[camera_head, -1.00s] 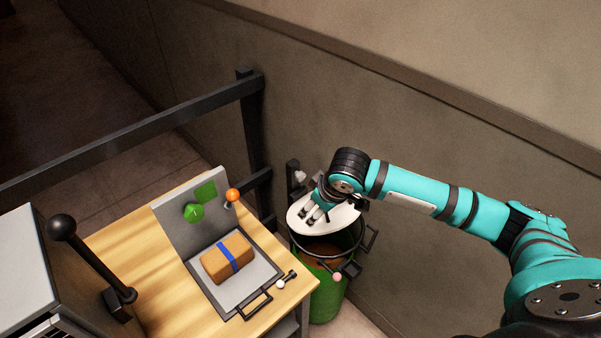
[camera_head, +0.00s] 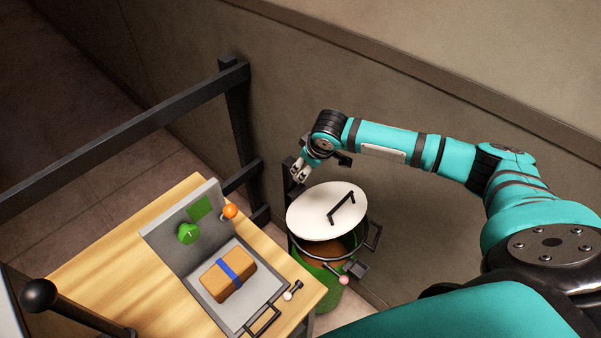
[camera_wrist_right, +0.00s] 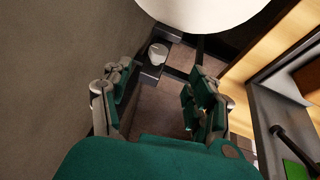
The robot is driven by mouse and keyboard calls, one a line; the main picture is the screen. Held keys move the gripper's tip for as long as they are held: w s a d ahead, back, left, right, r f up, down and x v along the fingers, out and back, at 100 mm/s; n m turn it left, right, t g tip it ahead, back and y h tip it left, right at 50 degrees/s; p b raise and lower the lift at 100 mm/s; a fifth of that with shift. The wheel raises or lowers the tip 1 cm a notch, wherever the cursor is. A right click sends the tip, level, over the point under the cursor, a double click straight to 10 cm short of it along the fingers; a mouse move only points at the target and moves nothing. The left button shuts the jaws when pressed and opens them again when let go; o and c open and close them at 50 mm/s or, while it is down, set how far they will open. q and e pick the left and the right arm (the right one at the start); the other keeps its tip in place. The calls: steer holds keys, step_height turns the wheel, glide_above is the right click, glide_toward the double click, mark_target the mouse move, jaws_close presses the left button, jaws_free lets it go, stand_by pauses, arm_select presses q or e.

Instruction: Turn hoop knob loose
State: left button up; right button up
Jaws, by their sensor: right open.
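A green bin (camera_head: 325,291) stands beside the table, with a dark hoop (camera_head: 291,240) around its top. A white round lid (camera_head: 310,205) with a black handle lies over it. A pink knob (camera_head: 344,280) sits at the hoop's front, beside a dark block. A pale knob (camera_wrist_right: 157,53) on a dark bracket shows in the right wrist view; which one is the hoop knob I cannot tell. My right gripper (camera_head: 297,172) is open and empty, behind the lid. In the right wrist view its fingers (camera_wrist_right: 160,76) stand apart, with the pale knob ahead between them. My left gripper is out of view.
A wooden table (camera_head: 100,255) holds a grey tray with a brown ream in a blue band. A green knob (camera_head: 188,234) and an orange ball (camera_head: 230,211) are on its upright panel. A dark rail (camera_head: 120,137) and a wall bound the bin's far side.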

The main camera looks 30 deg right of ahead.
steer(key=x, duration=1.1)
steer(key=shift+w+p, duration=0.2)
steer(key=shift+p, duration=0.2)
steer(key=c, duration=1.2)
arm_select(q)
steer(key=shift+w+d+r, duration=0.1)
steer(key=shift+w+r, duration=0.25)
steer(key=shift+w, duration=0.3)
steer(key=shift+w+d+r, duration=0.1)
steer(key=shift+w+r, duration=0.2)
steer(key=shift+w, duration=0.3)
arm_select(e)
steer(key=shift+o, duration=0.2)
